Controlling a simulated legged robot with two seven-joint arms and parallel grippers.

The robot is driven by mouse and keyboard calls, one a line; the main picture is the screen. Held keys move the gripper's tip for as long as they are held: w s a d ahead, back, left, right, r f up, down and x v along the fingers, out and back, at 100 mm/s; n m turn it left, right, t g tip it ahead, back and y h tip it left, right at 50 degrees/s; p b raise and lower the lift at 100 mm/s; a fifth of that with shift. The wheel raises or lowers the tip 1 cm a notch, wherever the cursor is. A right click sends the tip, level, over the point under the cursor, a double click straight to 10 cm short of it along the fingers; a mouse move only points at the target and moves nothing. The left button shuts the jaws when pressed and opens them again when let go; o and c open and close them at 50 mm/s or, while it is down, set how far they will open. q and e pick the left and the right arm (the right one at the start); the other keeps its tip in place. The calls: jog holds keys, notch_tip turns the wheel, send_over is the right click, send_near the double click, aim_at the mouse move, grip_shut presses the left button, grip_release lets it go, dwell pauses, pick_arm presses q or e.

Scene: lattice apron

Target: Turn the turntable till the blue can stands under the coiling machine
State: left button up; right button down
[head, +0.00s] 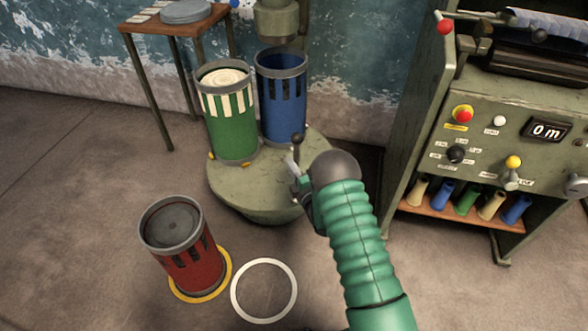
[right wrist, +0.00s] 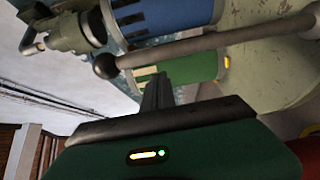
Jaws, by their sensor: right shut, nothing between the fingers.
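The turntable (head: 250,190) is a round grey-green platform. The blue can (head: 282,105) stands upright on its back right, just below the coiling machine (head: 277,20) in the picture; I cannot tell whether it is exactly centred. A green can with cream stripes (head: 232,125) stands on the left of the turntable, with pale coiled material inside. An upright handle with a dark ball knob (head: 298,139) rises from the turntable. My right gripper (head: 293,168) is shut and empty beside the handle, whose rod (right wrist: 200,45) crosses the right wrist view above the fingers (right wrist: 156,92). My left gripper is out of view.
A red can (head: 185,255) stands on a yellow floor ring at front left, next to an empty white ring (head: 236,291). A control cabinet (head: 480,135) stands at right, reading 0 m. A small table (head: 165,24) stands at back left. Open floor lies at left.

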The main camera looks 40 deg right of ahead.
jog(key=shift+d, duration=0.55)
